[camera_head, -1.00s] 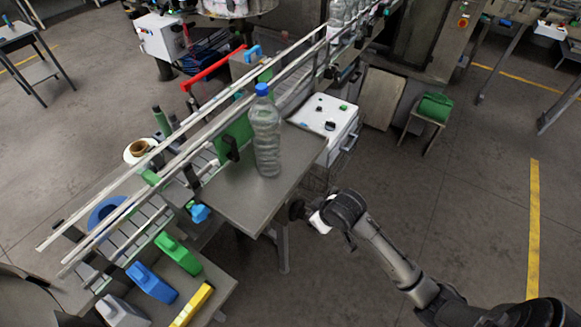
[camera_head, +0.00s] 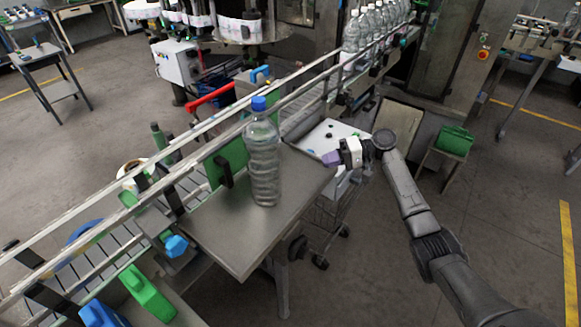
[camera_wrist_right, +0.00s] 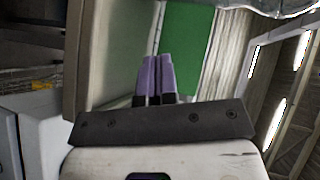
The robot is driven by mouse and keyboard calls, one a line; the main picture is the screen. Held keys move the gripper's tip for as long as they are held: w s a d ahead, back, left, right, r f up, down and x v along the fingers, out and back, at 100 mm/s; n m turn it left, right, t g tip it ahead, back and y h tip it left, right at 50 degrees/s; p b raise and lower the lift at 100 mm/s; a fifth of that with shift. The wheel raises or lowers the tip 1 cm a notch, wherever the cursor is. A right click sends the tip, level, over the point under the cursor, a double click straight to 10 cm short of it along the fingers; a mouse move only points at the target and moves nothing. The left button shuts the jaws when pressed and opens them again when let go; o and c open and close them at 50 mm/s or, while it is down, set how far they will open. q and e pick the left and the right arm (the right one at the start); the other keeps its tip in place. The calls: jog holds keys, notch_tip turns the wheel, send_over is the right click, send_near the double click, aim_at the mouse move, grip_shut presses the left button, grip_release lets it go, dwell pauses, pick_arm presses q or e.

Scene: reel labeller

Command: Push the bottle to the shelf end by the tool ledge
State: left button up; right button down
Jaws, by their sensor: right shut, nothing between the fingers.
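A clear plastic bottle with a blue cap (camera_head: 264,165) stands upright on the grey metal shelf (camera_head: 225,235) beside the conveyor rail, toward its far part. My right gripper (camera_head: 331,158) is just off the shelf's far right corner, to the right of the bottle and apart from it. Its purple fingers are shut and empty; they also show in the right wrist view (camera_wrist_right: 154,78). A clear ribbed surface at the top of that view looks like the bottle (camera_wrist_right: 270,5). The tool ledge (camera_head: 180,310) with green and blue tools is at the lower left. My left gripper is not in view.
Conveyor rails (camera_head: 230,115) run along the shelf's left side, with a green plate (camera_head: 224,163) behind the bottle. A white box (camera_head: 325,137) stands beyond the shelf. The shelf surface nearer the tool ledge is clear.

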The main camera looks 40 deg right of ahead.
jog(key=y, duration=0.1)
jog(key=r+m+t+y, duration=0.1)
jog(key=shift+s+d+r+y, duration=0.15)
jog(key=shift+d+r+y, duration=0.05)
jog(key=shift+d+y, duration=0.1)
jog(key=shift+a+r+m, duration=0.1)
jog(key=shift+m, duration=0.2)
jog(key=shift+w+a, duration=0.2)
jog(key=shift+a, duration=0.05)
jog(key=s+a+p+x, duration=0.1)
jog(key=p+x, duration=0.3)
jog(key=x, duration=0.8)
jog(key=shift+s+a+r+p, duration=0.2)
jog(key=shift+s+r+p, duration=0.1)
jog(key=shift+s, duration=0.4)
